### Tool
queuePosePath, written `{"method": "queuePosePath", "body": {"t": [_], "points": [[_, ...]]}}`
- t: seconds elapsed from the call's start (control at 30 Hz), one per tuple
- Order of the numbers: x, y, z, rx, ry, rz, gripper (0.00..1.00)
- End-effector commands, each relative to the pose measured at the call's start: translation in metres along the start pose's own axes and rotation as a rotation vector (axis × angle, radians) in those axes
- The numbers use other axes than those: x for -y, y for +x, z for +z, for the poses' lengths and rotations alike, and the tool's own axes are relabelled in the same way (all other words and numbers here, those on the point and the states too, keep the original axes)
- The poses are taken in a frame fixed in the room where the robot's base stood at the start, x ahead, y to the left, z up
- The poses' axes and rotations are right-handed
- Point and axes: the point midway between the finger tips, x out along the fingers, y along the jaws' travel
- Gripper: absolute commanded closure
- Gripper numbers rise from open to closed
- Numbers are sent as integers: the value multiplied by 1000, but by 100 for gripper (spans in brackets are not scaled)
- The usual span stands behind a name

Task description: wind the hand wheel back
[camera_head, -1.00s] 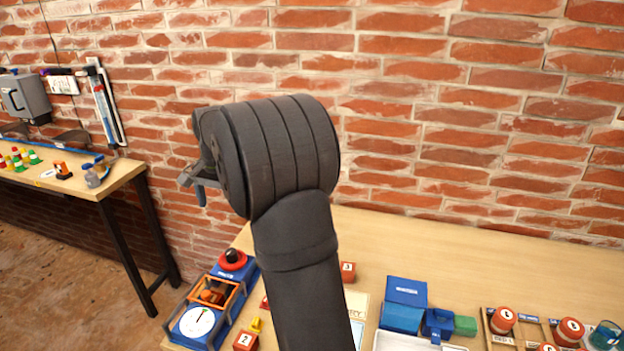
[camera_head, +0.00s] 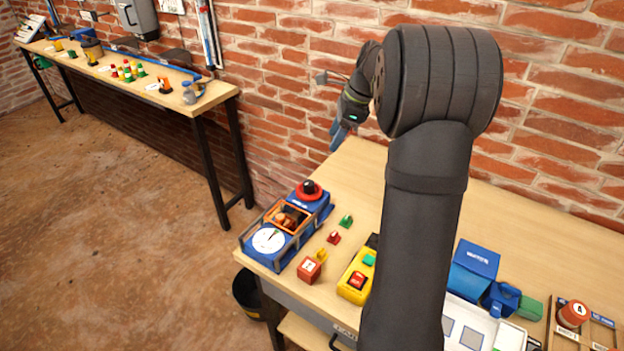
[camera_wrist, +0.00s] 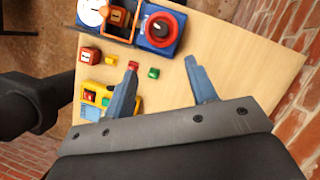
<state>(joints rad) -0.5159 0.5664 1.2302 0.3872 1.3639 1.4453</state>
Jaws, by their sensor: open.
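A blue device (camera_head: 318,207) stands at the left end of the workbench. A round red and black wheel (camera_head: 309,190) sits at its far end, beside an orange-framed bay (camera_head: 290,217) and a white dial with a pointer (camera_head: 268,240). In the wrist view the wheel (camera_wrist: 160,28) shows as a red ring with a dark centre, beyond my fingertips. My gripper (camera_wrist: 161,64) is open and empty, its blue fingers apart and clear of the wheel. In the head view my gripper (camera_head: 338,132) is small, above the bench's back edge, and partly hidden by my arm.
Small green (camera_head: 346,221), red (camera_head: 333,237) and yellow (camera_head: 321,256) pieces and a red block (camera_head: 310,268) lie near the device. A yellow box with buttons (camera_head: 356,280) stands nearer my arm. The brick wall (camera_head: 290,100) rises behind the bench. A dark bucket (camera_head: 248,292) stands on the floor.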

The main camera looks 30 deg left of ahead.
Motion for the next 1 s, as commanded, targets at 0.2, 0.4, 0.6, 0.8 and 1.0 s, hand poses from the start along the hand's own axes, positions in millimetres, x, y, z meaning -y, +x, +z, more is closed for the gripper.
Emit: {"method": "queuePosePath", "body": {"t": [0.2,0.4,0.6,0.8,1.0], "points": [[0,15,-2,16,45,0,48],[0,56,-1,15,42,2,48],[0,100,0,15,42,2,48],[0,140,0,14,41,1,48],[1,165,1,14,40,-2,48]]}}
